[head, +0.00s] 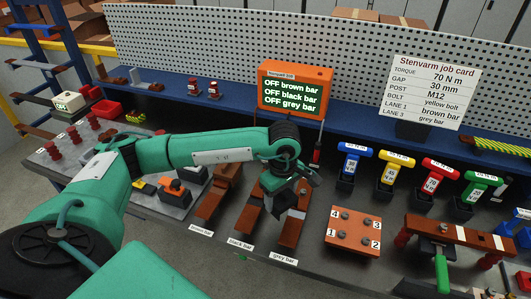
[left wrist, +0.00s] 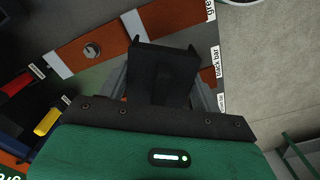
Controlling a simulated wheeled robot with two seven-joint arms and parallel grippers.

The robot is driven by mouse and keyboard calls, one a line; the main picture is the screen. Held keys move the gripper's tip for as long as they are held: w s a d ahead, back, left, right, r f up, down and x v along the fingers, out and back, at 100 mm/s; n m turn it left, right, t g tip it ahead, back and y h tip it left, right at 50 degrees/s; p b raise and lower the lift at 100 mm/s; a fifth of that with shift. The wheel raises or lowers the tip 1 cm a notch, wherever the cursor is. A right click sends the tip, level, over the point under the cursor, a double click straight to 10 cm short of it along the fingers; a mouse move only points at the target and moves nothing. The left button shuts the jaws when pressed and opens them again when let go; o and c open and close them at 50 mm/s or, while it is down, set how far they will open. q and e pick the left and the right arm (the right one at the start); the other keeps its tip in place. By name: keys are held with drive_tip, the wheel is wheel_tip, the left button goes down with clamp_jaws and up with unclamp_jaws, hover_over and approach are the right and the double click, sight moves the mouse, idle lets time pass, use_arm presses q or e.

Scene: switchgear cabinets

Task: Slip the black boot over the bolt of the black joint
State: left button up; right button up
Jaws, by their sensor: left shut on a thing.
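My left gripper (head: 287,203) points down over the black bar and grey bar area in the head view. In the left wrist view it is shut on the black boot (left wrist: 163,70), a dark block-like piece between its fingers. The black bar lane, marked by its label (head: 240,244), is partly covered by the gripper, and the black joint's bolt is hidden. I cannot tell whether the boot touches the joint. The grey bar (head: 290,236) lies beside it; its bolt (left wrist: 92,50) shows bare in the left wrist view. My right gripper is not in view.
The brown bar (head: 217,197) lies to the left. An orange display (head: 295,90) reads OFF for the brown, black and grey bars. Several coloured torque tools (head: 395,170) stand at the back right. An orange numbered plate (head: 353,232) and a raised bar assembly (head: 460,232) are to the right.

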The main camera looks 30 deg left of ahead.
use_arm(q)
drive_tip(key=w+a+r+n+p, duration=0.1)
drive_tip(key=a+n, duration=0.4)
drive_tip(key=n, duration=0.7)
drive_tip(key=w+a+r+n+p, duration=0.2)
drive_tip(key=w+a+n+p, duration=0.2)
drive_tip(key=n, duration=0.8)
drive_tip(key=shift+w+a, duration=0.75)
drive_tip(key=shift+w, duration=0.4)
drive_tip(key=shift+f+b, duration=0.15)
drive_tip(key=shift+b, duration=0.25)
drive_tip(key=shift+f+b, duration=1.65)
drive_tip(key=shift+f, duration=0.45)
drive_tip(key=shift+f+b, duration=0.35)
drive_tip(key=shift+b, duration=0.05)
